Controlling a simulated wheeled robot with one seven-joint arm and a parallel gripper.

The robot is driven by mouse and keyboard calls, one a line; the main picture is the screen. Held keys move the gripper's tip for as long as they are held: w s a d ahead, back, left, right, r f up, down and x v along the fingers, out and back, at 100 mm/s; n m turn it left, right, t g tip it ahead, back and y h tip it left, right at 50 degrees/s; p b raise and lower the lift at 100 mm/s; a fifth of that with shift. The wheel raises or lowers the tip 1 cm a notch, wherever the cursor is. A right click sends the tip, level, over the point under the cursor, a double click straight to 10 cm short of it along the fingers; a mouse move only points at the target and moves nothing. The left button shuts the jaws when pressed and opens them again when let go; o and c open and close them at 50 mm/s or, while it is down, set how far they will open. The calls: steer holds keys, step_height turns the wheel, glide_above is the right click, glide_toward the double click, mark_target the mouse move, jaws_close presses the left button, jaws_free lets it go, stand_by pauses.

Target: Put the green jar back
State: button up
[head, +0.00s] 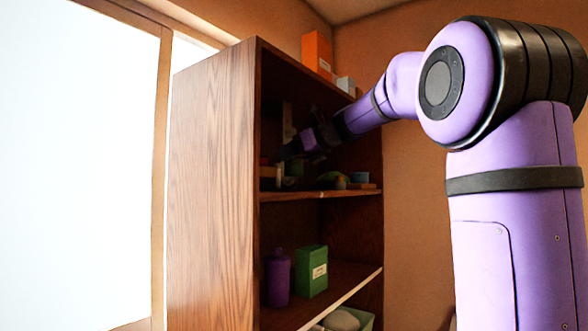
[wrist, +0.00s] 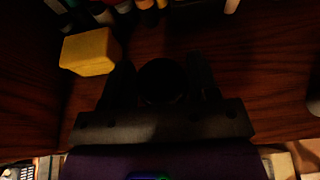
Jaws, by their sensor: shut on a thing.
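My gripper reaches into the dark upper compartment of the wooden shelf unit (head: 212,200). In the wrist view my gripper (wrist: 162,75) is shut on a round, dark thing (wrist: 162,82), seen from above between the two fingers. It fits a jar, but the shade hides its colour. In the head view a dim greenish shape (head: 294,168) shows just below my gripper (head: 290,152), consistent with the green jar. The wooden shelf board (wrist: 235,65) lies beneath; whether the held thing touches it cannot be told.
A yellow block (wrist: 88,52) lies left of my gripper, with several small bottles (wrist: 125,5) beyond. Bare wood shows to the right. A blue item (head: 359,177) sits on the same shelf. Below stand a purple canister (head: 278,278) and a green box (head: 311,271). An orange box (head: 316,52) is on top.

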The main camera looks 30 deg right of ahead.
mark_target(296, 166)
steer(key=shift+w+d, duration=0.15)
steer(key=shift+f, duration=1.75)
steer(key=shift+f, duration=0.1)
steer(key=o, duration=1.1)
steer(key=shift+s+d+r, duration=0.1)
steer(key=shift+s+r, duration=0.1)
steer(key=v, duration=1.1)
steer(key=shift+s+r, duration=0.1)
steer(key=shift+s, duration=0.2)
